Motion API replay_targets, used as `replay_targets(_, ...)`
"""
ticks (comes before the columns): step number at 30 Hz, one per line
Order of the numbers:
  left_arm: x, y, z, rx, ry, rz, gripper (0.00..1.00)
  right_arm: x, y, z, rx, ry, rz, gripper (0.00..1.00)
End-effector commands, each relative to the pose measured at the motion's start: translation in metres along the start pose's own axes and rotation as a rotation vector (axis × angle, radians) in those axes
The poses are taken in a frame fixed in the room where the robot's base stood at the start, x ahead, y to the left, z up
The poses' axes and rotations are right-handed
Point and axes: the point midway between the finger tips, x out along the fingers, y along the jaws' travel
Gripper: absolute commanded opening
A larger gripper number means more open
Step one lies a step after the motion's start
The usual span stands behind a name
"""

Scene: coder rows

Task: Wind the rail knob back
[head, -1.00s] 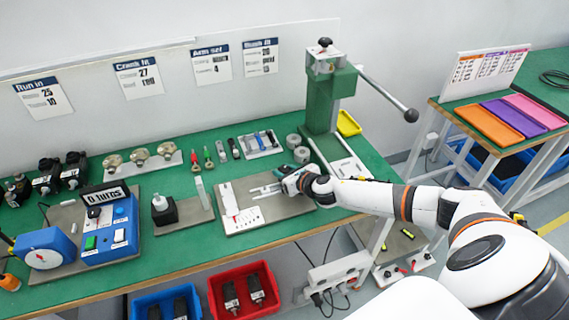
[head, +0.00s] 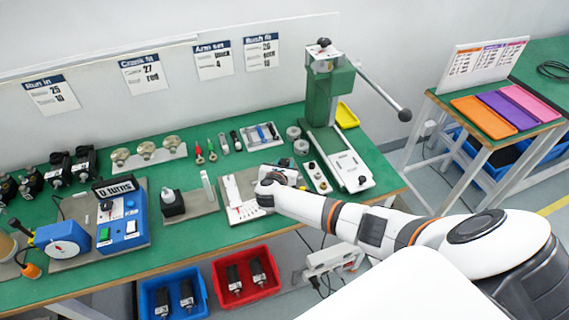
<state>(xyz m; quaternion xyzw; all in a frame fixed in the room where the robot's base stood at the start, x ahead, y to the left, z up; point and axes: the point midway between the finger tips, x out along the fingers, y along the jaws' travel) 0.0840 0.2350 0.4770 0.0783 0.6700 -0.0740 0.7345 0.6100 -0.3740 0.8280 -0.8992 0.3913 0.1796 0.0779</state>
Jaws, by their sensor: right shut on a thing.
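The rail fixture is a light plate (head: 236,212) with a white printed scale, near the front of the green bench. My right gripper (head: 279,178) is low over the right part of this plate. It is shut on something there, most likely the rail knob. The knob and the fingertips are mostly hidden by the gripper and wrist, so I cannot tell the knob's exact position on the rail. My left gripper is not in view.
The green press (head: 324,95) with its long lever stands behind on the right. A black block with a white top (head: 171,203) and a blue counter box (head: 122,222) stand to the left. Red (head: 246,296) and blue bins are below the bench front.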

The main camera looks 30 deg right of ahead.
Motion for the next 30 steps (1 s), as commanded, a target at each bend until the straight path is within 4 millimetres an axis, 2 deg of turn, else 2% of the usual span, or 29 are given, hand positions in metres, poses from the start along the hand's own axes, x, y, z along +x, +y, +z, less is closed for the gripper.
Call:
replay_targets(9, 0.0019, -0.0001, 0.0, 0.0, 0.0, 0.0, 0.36, 0.0003, -0.0005, -0.0005, 0.048, 0.001, 0.114, 0.11)
replay_targets(25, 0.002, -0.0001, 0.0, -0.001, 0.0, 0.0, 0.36, 0.0006, -0.0003, -0.0016, 0.058, 0.003, 0.135, 0.11)
replay_targets(26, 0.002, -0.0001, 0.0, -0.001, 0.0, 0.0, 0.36, 0.0007, -0.0003, -0.0017, 0.058, 0.003, 0.135, 0.35)
replay_targets(30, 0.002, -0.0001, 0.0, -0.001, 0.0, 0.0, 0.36, 0.0006, -0.0003, -0.0015, 0.057, 0.002, 0.135, 0.55)
